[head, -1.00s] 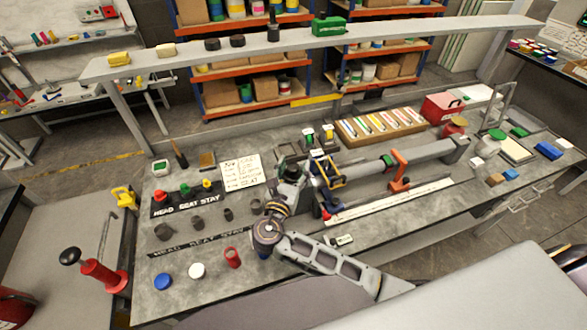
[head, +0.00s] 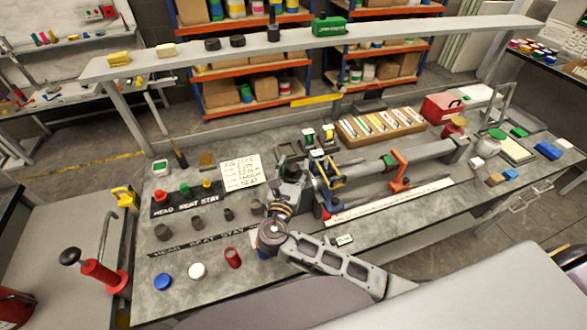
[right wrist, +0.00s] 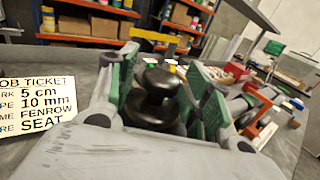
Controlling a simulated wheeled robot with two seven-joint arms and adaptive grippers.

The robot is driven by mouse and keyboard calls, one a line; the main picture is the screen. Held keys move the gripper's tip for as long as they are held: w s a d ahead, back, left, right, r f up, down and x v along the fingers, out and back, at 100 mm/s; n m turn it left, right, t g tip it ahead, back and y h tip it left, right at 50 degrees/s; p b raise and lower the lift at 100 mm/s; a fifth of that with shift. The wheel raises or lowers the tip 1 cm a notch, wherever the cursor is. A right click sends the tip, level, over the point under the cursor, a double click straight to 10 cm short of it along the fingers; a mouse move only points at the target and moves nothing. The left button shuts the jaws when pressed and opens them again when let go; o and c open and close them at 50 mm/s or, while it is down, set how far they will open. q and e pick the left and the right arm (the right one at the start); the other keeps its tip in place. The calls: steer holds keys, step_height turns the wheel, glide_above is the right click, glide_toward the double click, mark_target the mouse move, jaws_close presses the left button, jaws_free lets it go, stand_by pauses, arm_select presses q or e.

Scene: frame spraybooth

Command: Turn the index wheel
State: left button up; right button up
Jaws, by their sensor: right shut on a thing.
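The index wheel, a black round stepped knob (right wrist: 157,92), shows between my right gripper's fingers in the right wrist view. My right gripper (right wrist: 162,98) has grey fingers with green inner pads, one on each side of the knob, and is shut on it. In the head view my right gripper (head: 293,168) is at the left end of the grey tube fixture (head: 425,155). There the gripper hides most of the wheel. My left gripper is not in view.
A white job ticket (head: 240,171) lies to the left of the gripper. Red, green and yellow buttons (head: 185,190) and several small dark cylinders stand further left. An orange clamp (head: 399,170) and a long white ruler (head: 390,203) lie to the right.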

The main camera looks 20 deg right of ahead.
steer(key=shift+n+t+y, duration=0.3)
steer(key=shift+n+y, duration=0.1)
steer(key=shift+y, duration=0.2)
steer(key=shift+n+t+y, duration=0.45)
steer(key=shift+n+y, duration=0.65)
steer(key=shift+y, duration=0.55)
steer(key=shift+n+t+y, duration=0.45)
steer(key=shift+n+y, duration=0.65)
steer(key=shift+y, duration=0.55)
steer(key=shift+f+n+y+b, duration=0.1)
steer(key=shift+n+y+b, duration=0.3)
steer(key=shift+n+y, duration=1.4)
steer(key=shift+n+g+y+b, duration=0.4)
steer(key=shift+y+b, duration=0.2)
steer(key=shift+y, duration=0.5)
steer(key=shift+n+g+y+b, duration=0.35)
steer(key=shift+y+b, duration=0.25)
steer(key=shift+y, duration=0.5)
steer(key=n+g+y+b, duration=0.1)
steer(key=n+y+b, duration=0.1)
steer(key=b, duration=0.1)
steer(key=shift+y, duration=0.4)
steer(key=shift+n+g+y+b, duration=0.45)
steer(key=shift+y+b, duration=0.05)
steer(key=shift+b, duration=0.3)
